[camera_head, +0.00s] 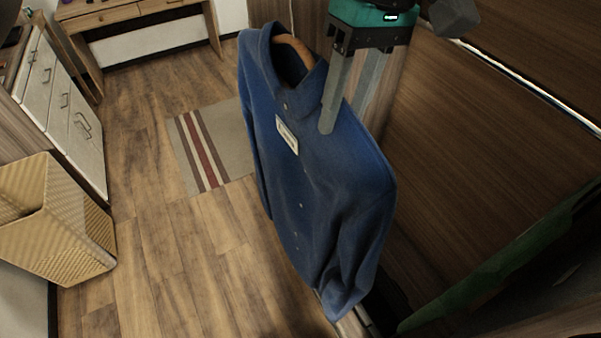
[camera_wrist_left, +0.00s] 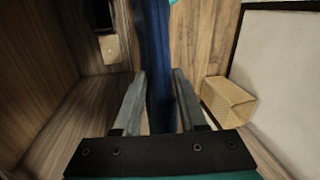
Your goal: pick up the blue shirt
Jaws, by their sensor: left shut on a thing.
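The blue shirt (camera_head: 300,170) hangs upright on a wooden hanger (camera_head: 294,46) in the middle of the head view, with a white label on its chest. My left gripper (camera_head: 345,118) is at its shoulder beside the collar, one finger in front of the cloth and the other behind it. The gripper is shut on the shirt. In the left wrist view the shirt (camera_wrist_left: 157,60) shows edge-on as a narrow blue strip between the two fingers (camera_wrist_left: 159,78). My right gripper is not in view.
Dark wooden panels (camera_head: 450,140) stand close on the right, with a green thing (camera_head: 500,265) low beside them. A woven basket (camera_head: 60,225) and white drawers (camera_head: 65,110) are at the left. A striped rug (camera_head: 225,145) lies on open wooden floor.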

